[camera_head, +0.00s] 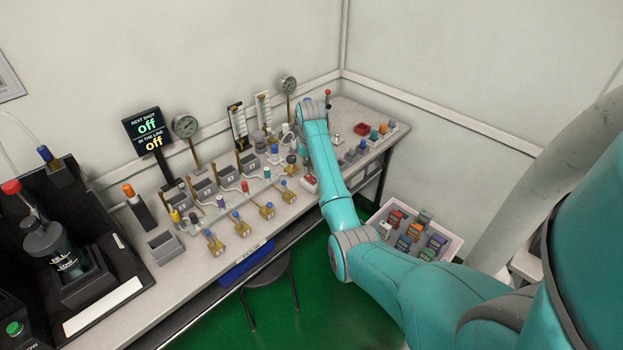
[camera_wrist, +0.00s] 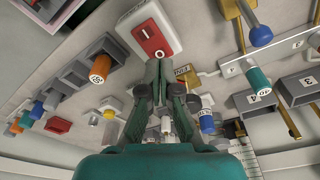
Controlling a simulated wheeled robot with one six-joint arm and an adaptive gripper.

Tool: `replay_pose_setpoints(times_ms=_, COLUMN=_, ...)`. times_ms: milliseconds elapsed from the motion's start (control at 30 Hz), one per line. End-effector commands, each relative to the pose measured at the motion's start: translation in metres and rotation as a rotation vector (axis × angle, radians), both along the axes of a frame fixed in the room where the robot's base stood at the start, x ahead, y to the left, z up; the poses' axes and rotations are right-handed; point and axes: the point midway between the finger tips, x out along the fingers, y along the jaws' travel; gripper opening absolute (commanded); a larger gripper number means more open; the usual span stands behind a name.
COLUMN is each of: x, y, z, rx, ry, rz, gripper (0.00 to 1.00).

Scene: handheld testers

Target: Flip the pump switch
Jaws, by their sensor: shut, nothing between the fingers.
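The pump switch is a red rocker in a white housing. It shows in the wrist view (camera_wrist: 148,32), marked with a line at its far end and O at the end near my fingers. In the head view a red switch (camera_head: 310,179) sits on the bench beside my forearm. My gripper (camera_wrist: 158,66) is shut and empty, with its fingertips right at the O end of the rocker. I cannot tell whether they touch it. In the head view my arm hides the gripper.
Brass valves with blue knobs (camera_head: 239,227) line the bench front, left of the switch. Numbered grey holders (camera_wrist: 252,99) and colored plugs (camera_wrist: 100,69) stand close to my gripper. A sign (camera_head: 150,131) reads "off" twice. A crate of colored blocks (camera_head: 455,246) stands below the bench.

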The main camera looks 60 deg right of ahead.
Motion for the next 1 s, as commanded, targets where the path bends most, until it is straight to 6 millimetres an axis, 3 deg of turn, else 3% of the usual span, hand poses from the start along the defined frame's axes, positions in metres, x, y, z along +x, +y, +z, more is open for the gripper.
replay_pose_setpoints(times_ms=1000, x=0.000, y=0.000, z=-0.013, rx=0.001, ry=0.001, rz=0.000, gripper=0.00)
